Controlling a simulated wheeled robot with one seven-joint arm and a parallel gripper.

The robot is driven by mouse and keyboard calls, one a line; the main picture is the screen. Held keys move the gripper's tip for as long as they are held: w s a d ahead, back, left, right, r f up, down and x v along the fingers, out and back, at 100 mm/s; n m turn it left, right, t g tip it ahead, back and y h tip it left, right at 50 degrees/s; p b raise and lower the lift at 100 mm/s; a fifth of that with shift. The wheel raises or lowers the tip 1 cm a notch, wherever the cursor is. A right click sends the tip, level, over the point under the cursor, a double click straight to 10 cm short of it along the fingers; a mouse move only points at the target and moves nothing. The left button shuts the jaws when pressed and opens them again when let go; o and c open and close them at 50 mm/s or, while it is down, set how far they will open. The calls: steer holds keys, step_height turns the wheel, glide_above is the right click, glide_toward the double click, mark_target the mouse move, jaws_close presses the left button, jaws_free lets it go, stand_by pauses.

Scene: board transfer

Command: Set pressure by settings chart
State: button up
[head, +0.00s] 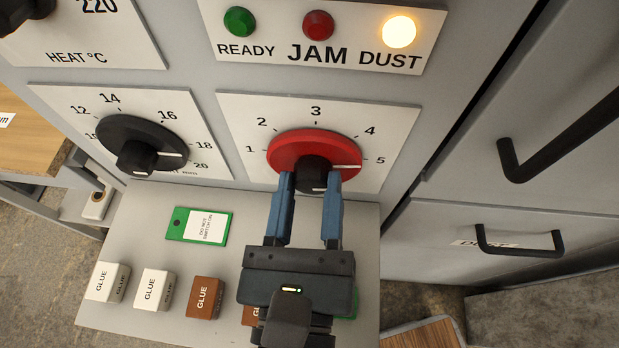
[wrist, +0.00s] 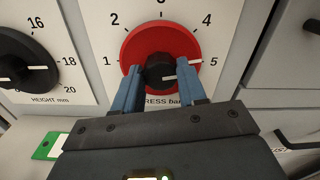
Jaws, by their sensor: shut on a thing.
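The pressure dial (head: 284,150) is a red disc with a black knob (head: 314,172) at its centre, on a white plate (head: 238,124) numbered 1 to 5. Its white pointer line points right, close to the 5. In the wrist view, the red dial (wrist: 140,46) shows the pointer near the 5, and the label below reads "PRESS ba", partly hidden. My gripper (head: 311,182) is shut on the black knob, with one blue finger on each side; its fingers also show in the wrist view (wrist: 161,82). I see no settings chart in either view.
The height dial (head: 125,128) is left of the pressure dial, its pointer between 18 and 20. Above, the DUST lamp (head: 399,32) is lit. A green tag (head: 182,224) and several GLUE blocks (head: 152,290) lie on the ledge below. Drawer handles (head: 519,250) stick out right.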

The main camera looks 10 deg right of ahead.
steer(key=n+p, duration=0.2)
steer(key=p, duration=0.1)
steer(key=n+p, duration=0.2)
steer(key=shift+r, duration=0.25)
steer(key=shift+a+f+n+p, duration=0.1)
steer(key=shift+f+n+p, duration=0.15)
steer(key=shift+n+p, duration=1.05)
steer(key=o, duration=1)
steer(key=shift+f, duration=0.1)
steer(key=b+v, duration=0.1)
steer(key=v, duration=0.6)
steer(key=shift+s+a, duration=0.15)
steer(key=shift+s, duration=0.2)
